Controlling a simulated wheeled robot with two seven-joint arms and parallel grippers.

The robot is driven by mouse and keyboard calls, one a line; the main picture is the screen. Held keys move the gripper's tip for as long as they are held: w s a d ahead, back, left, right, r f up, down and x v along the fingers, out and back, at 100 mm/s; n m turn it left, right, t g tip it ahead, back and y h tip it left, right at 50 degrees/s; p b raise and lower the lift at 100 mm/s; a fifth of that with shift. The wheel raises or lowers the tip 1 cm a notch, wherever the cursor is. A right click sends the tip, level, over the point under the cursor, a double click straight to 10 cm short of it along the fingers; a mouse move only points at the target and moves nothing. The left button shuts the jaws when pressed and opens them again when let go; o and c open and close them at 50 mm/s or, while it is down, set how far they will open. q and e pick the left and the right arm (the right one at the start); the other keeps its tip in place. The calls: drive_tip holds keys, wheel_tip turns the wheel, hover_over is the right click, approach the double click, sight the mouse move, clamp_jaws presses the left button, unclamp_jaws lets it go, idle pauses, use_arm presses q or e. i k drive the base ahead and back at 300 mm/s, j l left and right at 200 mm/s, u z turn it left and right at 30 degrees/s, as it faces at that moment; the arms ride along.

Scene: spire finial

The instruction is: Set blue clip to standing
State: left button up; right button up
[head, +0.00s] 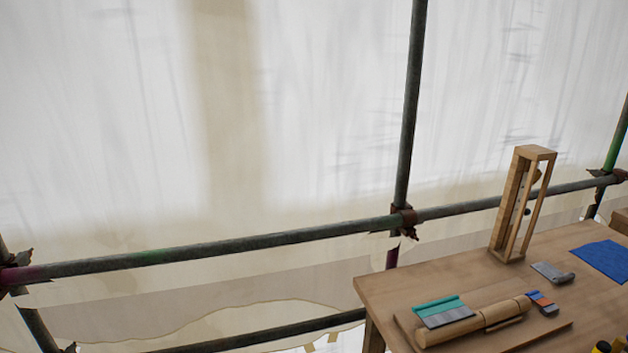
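I cannot tell for sure which thing is the blue clip. A small flat piece in blue, orange and grey (541,303) lies on the wooden table near the right end of a wooden cylinder (473,322). A teal and grey flat piece (443,311) lies beside the cylinder. Neither piece stands upright. Neither of my grippers is in view.
A tall open wooden frame (509,208) stands at the table's (392,286) back edge. A grey metal piece (551,272) and a blue sheet (602,259) lie right of it. Yellow and black things (611,346) show at the bottom right. Scaffold poles (411,105) run behind.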

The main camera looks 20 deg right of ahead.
sight(535, 296)
drive_tip(key=i+j+z, duration=0.1)
drive_tip(key=z, duration=0.3)
drive_tip(key=i+j+z, duration=0.2)
drive_tip(key=z, duration=0.25)
drive_tip(key=i+j+z, duration=0.2)
drive_tip(key=z, duration=0.2)
drive_tip(key=i+j+z, duration=0.1)
drive_tip(key=j+z, duration=0.15)
drive_tip(key=z, duration=0.2)
drive_tip(key=j+z, duration=0.4)
drive_tip(key=i+j+z, duration=0.5)
drive_tip(key=j+z, duration=0.25)
drive_tip(key=i+j+z, duration=0.2)
drive_tip(key=j, duration=0.3)
